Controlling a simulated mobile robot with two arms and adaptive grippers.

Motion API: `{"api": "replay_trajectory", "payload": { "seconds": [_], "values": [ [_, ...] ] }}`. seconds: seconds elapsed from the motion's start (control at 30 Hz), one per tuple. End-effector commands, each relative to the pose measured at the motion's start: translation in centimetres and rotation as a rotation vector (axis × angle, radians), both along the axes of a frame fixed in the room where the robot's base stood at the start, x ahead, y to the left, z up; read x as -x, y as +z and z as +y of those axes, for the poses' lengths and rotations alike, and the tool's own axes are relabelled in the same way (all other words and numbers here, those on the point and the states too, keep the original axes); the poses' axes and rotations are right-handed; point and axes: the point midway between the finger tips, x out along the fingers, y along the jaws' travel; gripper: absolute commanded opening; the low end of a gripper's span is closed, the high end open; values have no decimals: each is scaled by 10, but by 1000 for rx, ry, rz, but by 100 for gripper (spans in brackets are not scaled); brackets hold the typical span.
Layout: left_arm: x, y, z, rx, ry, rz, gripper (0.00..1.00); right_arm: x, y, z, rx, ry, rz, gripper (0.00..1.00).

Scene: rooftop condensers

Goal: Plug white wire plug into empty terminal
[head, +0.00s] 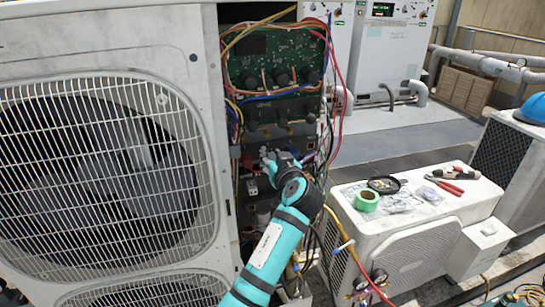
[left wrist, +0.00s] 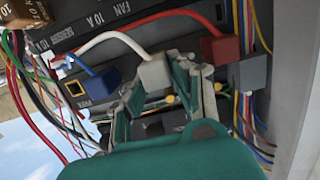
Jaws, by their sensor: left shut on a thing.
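My left gripper (head: 270,158) reaches into the open electrical bay of the large condenser (head: 110,45). In the left wrist view its fingers (left wrist: 160,92) are shut on the white plug (left wrist: 152,70), whose white wire curves up and left. The plug is in front of the black terminal strip (left wrist: 110,28); I cannot tell whether it touches a socket. A blue plug (left wrist: 102,84) is left of it and a red plug (left wrist: 219,49) is right of it. A square, yellow-edged opening (left wrist: 75,89) shows beside the blue plug. My right gripper is not in view.
A green circuit board (head: 275,62) and loose coloured wires (head: 333,85) surround the bay. A smaller white unit (head: 440,215) at the right holds green tape (head: 366,200), red pliers (head: 447,187) and bags. A blue helmet (head: 533,108) lies at the far right.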

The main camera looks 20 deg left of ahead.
Motion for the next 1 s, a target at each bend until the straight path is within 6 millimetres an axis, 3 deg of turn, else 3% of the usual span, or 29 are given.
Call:
{"api": "replay_trajectory", "payload": {
  "seconds": [1.0],
  "values": [
    [-12, 0, 8, -1, 0, -1, 0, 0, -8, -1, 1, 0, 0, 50]
  ]
}}
